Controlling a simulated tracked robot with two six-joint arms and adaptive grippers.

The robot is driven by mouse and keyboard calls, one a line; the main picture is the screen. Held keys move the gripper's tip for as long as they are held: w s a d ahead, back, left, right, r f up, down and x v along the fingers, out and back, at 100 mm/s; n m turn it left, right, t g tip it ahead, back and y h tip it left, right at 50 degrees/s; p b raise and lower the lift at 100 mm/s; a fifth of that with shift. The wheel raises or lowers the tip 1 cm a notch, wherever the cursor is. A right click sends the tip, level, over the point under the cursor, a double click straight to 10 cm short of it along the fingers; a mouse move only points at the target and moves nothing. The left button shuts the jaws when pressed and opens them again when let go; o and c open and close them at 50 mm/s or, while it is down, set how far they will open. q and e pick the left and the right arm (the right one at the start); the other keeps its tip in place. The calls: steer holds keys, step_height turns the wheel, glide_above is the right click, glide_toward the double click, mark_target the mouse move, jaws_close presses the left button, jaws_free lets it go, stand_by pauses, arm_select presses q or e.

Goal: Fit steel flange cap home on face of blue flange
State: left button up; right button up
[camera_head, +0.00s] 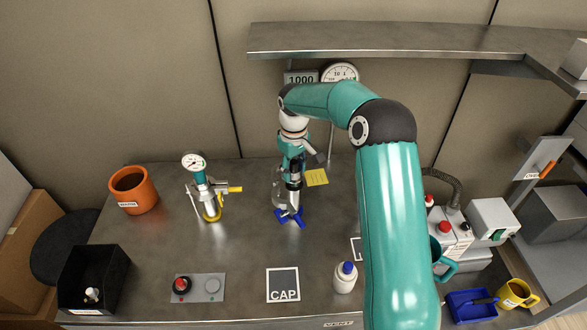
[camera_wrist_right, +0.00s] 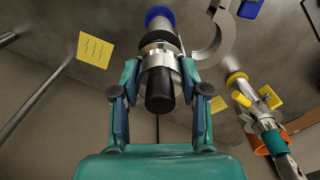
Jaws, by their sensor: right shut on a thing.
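My right gripper (camera_head: 293,170) is above the stand with the blue flange (camera_head: 290,216) in the head view. In the right wrist view my right gripper (camera_wrist_right: 160,84) is shut on the steel flange cap (camera_wrist_right: 158,61), which has a black knob (camera_wrist_right: 160,92) between the fingers. Beyond the cap lie a dark ring, a short steel pipe and the blue flange part (camera_wrist_right: 158,15), roughly in line with it. I cannot tell whether the cap touches the face, as the cap and fingers hide the joint. My left gripper is not in view.
An open steel clamp ring (camera_wrist_right: 212,42) is close beside the pipe. A gauge fitting with a yellow handle (camera_head: 207,192) and an orange pot (camera_head: 132,190) stand to the left. A white bottle (camera_head: 345,277) is in front. The CAP square (camera_head: 283,279) is empty.

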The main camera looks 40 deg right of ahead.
steer(key=shift+f+b, duration=0.85)
steer(key=shift+f, duration=0.55)
steer(key=shift+s+f, duration=0.1)
steer(key=shift+f, duration=0.1)
steer(key=o, duration=1.4)
steer(key=shift+c, duration=0.2)
step_height(320, 180, up, 12)
steer(key=shift+r, duration=0.1)
